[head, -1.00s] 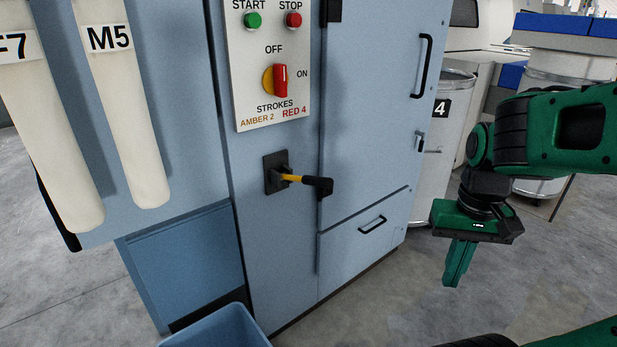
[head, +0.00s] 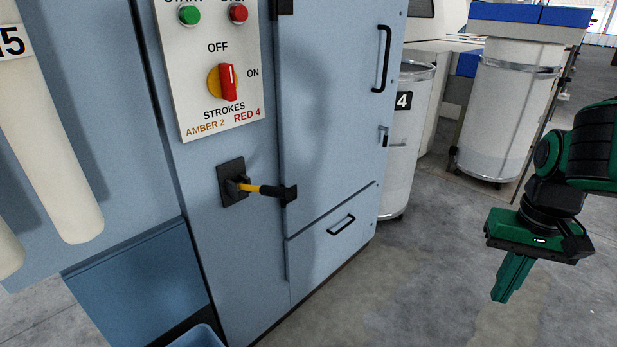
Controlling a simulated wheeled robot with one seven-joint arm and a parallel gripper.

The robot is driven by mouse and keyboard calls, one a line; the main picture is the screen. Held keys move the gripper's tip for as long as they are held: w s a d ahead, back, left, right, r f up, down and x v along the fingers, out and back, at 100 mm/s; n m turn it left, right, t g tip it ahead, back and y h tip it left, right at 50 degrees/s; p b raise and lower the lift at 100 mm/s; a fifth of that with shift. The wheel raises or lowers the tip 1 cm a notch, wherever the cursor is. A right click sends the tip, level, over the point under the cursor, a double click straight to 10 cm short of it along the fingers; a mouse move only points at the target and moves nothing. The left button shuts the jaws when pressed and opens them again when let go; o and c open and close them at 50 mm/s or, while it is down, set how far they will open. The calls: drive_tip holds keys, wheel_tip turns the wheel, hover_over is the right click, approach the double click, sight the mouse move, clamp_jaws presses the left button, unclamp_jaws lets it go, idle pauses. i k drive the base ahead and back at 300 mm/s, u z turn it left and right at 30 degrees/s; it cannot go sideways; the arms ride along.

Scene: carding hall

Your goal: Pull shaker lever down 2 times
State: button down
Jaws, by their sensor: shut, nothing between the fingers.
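The shaker lever (head: 263,190) is a yellow rod with a black grip at its end. It sticks out to the right, roughly level, from a black square plate on the blue cabinet. My green gripper (head: 504,290) points down over the floor at the right, well apart from the lever. Its fingers are shut together with nothing between them.
The control panel (head: 207,70) above the lever has a green button, a red button, a red switch and stroke labels. A cabinet door (head: 335,110) with black handles is right of the lever. Can 4 (head: 402,150) stands behind. The floor (head: 420,270) between cabinet and gripper is clear.

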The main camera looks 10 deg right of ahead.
sight(280, 192)
drive_tip(key=z, duration=1.05)
drive_tip(key=k, duration=1.05)
drive_tip(key=u, duration=1.6)
drive_tip(key=i, duration=1)
drive_tip(key=z, duration=0.05)
